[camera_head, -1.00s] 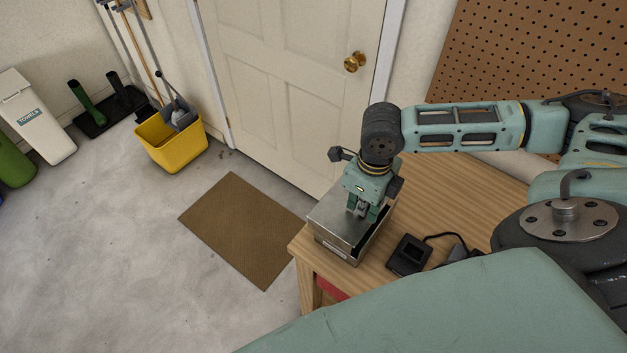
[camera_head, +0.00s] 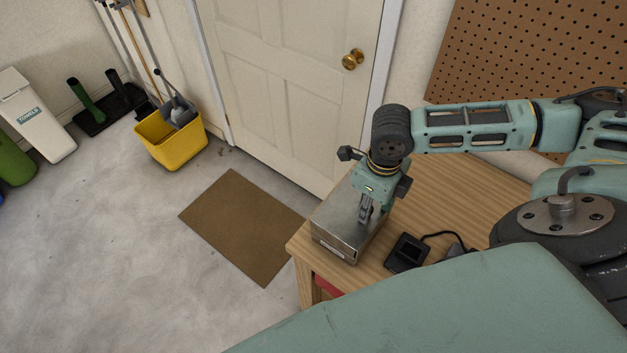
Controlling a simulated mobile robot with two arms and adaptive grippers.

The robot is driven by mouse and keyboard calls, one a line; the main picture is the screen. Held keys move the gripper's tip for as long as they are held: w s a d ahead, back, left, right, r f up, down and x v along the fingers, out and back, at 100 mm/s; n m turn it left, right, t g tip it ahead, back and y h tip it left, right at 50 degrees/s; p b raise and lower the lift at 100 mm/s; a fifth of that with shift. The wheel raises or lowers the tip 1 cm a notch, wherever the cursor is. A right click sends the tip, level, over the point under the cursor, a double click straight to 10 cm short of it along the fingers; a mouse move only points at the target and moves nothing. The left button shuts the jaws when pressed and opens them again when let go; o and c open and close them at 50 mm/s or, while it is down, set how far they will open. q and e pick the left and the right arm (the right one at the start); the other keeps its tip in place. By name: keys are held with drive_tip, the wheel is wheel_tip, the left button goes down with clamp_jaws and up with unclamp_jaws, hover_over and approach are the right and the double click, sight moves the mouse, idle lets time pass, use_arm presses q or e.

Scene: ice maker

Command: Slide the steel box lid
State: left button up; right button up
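The steel box (camera_head: 333,248) stands at the left end of the wooden table, with a small pale label on its front. Its flat steel lid (camera_head: 338,213) covers the top, and no dark gap shows along the right side. My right gripper (camera_head: 364,219) points down over the right part of the lid, with its fingertips at or just above the surface. The fingers look close together, but whether they are shut or hold a handle is too small to tell. The gripper and wrist hide the back of the lid. My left gripper is not in view.
A black charger-like device (camera_head: 407,252) with a cable lies right of the box on the wooden table (camera_head: 450,205). A white door (camera_head: 290,80) is behind. A brown mat (camera_head: 243,225) and a yellow bucket (camera_head: 175,143) are on the floor.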

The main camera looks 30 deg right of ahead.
drive_tip(key=shift+s+a, duration=0.1)
drive_tip(key=shift+a, duration=0.05)
drive_tip(key=shift+r, duration=0.25)
wheel_tip(320, 180, up, 3)
drive_tip(key=p, duration=0.3)
drive_tip(key=shift+f+p, duration=0.2)
drive_tip(key=shift+p, duration=0.15)
drive_tip(key=shift+r+p, duration=0.4)
drive_tip(key=shift+r, duration=1.6)
drive_tip(key=shift+a+f, duration=0.1)
